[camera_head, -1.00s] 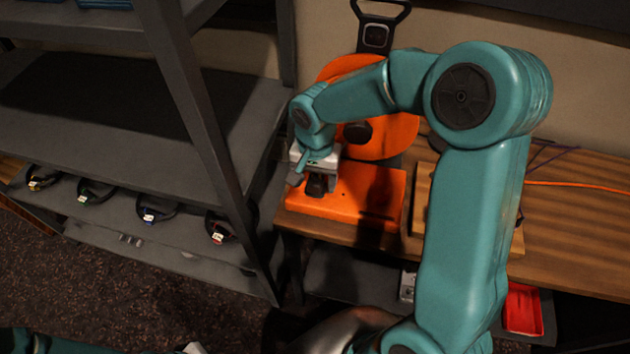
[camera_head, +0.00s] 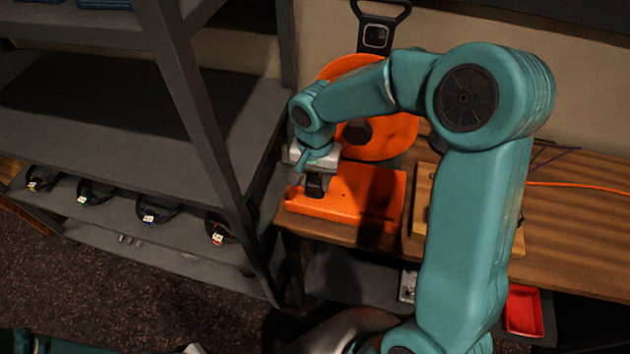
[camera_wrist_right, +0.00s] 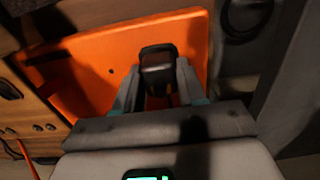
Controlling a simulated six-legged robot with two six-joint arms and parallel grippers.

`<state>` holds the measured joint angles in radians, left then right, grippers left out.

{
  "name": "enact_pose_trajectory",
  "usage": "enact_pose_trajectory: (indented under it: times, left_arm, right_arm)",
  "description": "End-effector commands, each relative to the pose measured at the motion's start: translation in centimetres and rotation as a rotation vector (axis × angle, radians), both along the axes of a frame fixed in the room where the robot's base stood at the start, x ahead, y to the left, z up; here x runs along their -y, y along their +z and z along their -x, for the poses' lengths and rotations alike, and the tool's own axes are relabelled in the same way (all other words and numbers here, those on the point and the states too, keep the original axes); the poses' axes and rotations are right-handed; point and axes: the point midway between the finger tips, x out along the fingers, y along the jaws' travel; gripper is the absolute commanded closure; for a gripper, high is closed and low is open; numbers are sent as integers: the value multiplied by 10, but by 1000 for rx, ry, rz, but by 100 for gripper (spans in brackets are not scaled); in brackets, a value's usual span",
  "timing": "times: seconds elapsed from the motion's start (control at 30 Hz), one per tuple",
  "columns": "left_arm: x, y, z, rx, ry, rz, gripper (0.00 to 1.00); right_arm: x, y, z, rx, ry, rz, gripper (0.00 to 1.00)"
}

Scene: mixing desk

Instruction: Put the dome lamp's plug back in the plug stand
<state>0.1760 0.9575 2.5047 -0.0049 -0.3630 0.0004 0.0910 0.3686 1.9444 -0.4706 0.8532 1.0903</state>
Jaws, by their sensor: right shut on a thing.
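My right gripper (camera_head: 316,186) is shut on a dark plug (camera_wrist_right: 158,72) over the front left part of an orange stand. The plug also shows in the head view (camera_head: 316,183), below the gripper's pale body. The orange stand (camera_head: 365,190) has a flat base on the desk and a round orange disc (camera_head: 400,137) behind it. Its orange surface (camera_wrist_right: 85,62) fills much of the wrist view. I cannot tell whether the plug touches the base. The dome lamp cannot be made out. Only a pale edge, perhaps of my left gripper (camera_head: 193,348), shows at the bottom; its jaws are hidden.
A dark metal shelf (camera_head: 205,130) stands close on the left, with several headband-like items (camera_head: 153,212) on a lower level. A wooden block (camera_head: 421,200) sits right of the stand. An orange cable (camera_head: 575,185) crosses the desk. A red tray (camera_head: 523,308) is below.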

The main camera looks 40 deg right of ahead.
Motion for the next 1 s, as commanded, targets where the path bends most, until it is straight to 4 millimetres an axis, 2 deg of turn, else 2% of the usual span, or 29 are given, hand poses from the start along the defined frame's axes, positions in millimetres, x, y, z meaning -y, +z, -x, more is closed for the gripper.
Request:
enact_pose_trajectory:
  times: [1.0]
  left_arm:
    - [0,27,0,0,0,0,100]
  right_arm:
    - [0,43,0,1,0,0,100]
